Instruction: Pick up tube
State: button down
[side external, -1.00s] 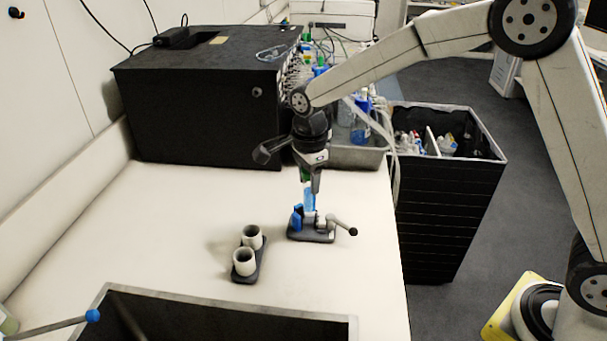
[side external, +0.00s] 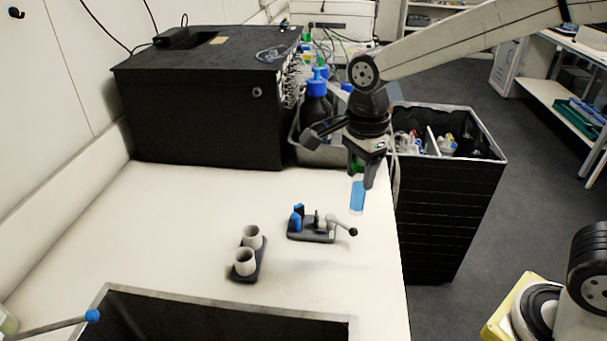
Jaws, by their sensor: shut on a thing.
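My gripper (side external: 361,170) is shut on the tube (side external: 357,197), near its green cap at the top. The tube has a clear body with blue contents and hangs roughly upright above the right side of the white bench. It is apart from the small dark clamp fixture (side external: 312,236), which stands below and to the left. The fixture has a blue block at its left and a lever with a black knob at its right, and holds no tube.
A dark holder with two white cups (side external: 245,261) stands left of the fixture. A large black box (side external: 205,110) stands behind, with a tray of bottles (side external: 318,105) beside it. A black bin (side external: 445,200) is right of the bench edge. A dark open box (side external: 200,318) is in front.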

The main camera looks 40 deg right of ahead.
jog(key=shift+s+r, duration=0.15)
jog(key=shift+s, duration=0.25)
jog(key=shift+w, duration=0.1)
dwell(0.4)
jog(key=shift+w+a, duration=0.25)
jog(key=shift+w, duration=0.25)
jog(key=w+a+f, duration=0.2)
jog(key=w+a, duration=0.5)
jog(key=w+a+f, duration=0.3)
jog(key=w+a, duration=0.4)
jog(key=w, duration=0.1)
jog(key=shift+f, duration=0.25)
jog(key=shift+a+f, duration=0.1)
jog(key=shift+f, duration=0.05)
jog(key=shift+f, duration=1.3)
jog(key=shift+f, duration=2.1)
dwell(1.3)
